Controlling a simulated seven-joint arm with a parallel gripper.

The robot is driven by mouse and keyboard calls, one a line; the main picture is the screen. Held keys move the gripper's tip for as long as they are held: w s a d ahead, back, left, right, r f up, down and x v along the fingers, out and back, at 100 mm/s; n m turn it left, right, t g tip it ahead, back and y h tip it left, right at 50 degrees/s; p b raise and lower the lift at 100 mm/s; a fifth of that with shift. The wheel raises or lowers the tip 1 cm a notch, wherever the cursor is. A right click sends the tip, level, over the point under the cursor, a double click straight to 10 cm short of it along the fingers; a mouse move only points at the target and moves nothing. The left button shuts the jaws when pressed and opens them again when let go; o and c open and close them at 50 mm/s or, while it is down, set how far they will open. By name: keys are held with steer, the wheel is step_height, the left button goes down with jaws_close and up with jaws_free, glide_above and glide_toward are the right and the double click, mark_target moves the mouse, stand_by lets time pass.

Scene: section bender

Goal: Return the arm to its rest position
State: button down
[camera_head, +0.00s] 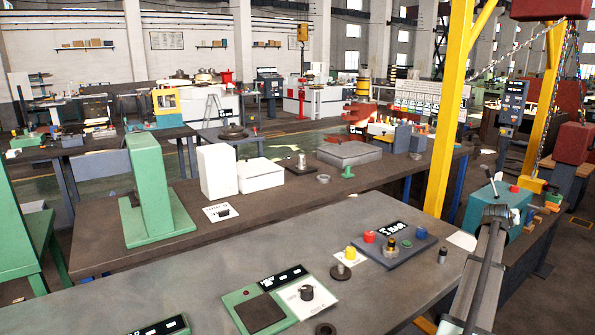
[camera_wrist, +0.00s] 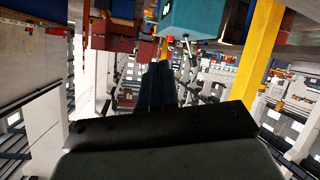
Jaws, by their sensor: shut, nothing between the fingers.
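My gripper (camera_wrist: 158,70) shows in the wrist view beyond a dark crossbar. Its dark blue-grey fingers are together, with nothing held between them. In the head view a long grey arm, which looks like mine, rises from the lower right edge beside the grey bench (camera_head: 200,295). Its far end is near a teal machine (camera_head: 505,197), and I cannot make out the fingers there. The wrist picture looks turned over, with the teal housing (camera_wrist: 195,18) at the top. The gripper appears clear of contact.
A yellow post (camera_head: 447,110) stands behind the arm; it also shows in the wrist view (camera_wrist: 262,60). A hoist chain (camera_head: 567,75) hangs at right. The grey bench holds a button panel (camera_head: 393,247) and a green control panel (camera_head: 268,305).

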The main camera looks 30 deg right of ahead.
steer(key=s+a+f+n+y, duration=0.15)
steer(key=a+f, duration=0.25)
steer(key=f, duration=0.7)
steer(key=s+a+f+n+y, duration=0.1)
steer(key=a+f+n+y, duration=0.2)
steer(key=f, duration=0.8)
steer(key=s+a+f+n+y, duration=0.1)
steer(key=a+f+n, duration=0.1)
steer(key=a+f, duration=0.65)
steer(key=w+a+f+n+y, duration=0.35)
steer(key=a+f, duration=0.95)
steer(key=f, duration=0.5)
steer(key=w+a+f+g+y, duration=0.15)
steer(key=w+a+f, duration=0.25)
steer(key=a, duration=0.9)
steer(key=w+a+f+n+y, duration=0.1)
steer(key=w+a+f+y, duration=0.15)
steer(key=a, duration=0.95)
steer(key=w+a+f+g+y, duration=0.1)
steer(key=w+a+f, duration=0.35)
steer(key=a, duration=0.85)
steer(key=s+a+g, duration=0.3)
steer(key=s+a, duration=0.6)
steer(key=a, duration=0.4)
steer(key=s+a+f+n+g, duration=0.1)
steer(key=s+a+g, duration=0.2)
steer(key=s+a, duration=0.5)
steer(key=shift+s+a+f+h, duration=0.15)
steer(key=shift+s+a+h, duration=0.25)
steer(key=shift+a, duration=2.15)
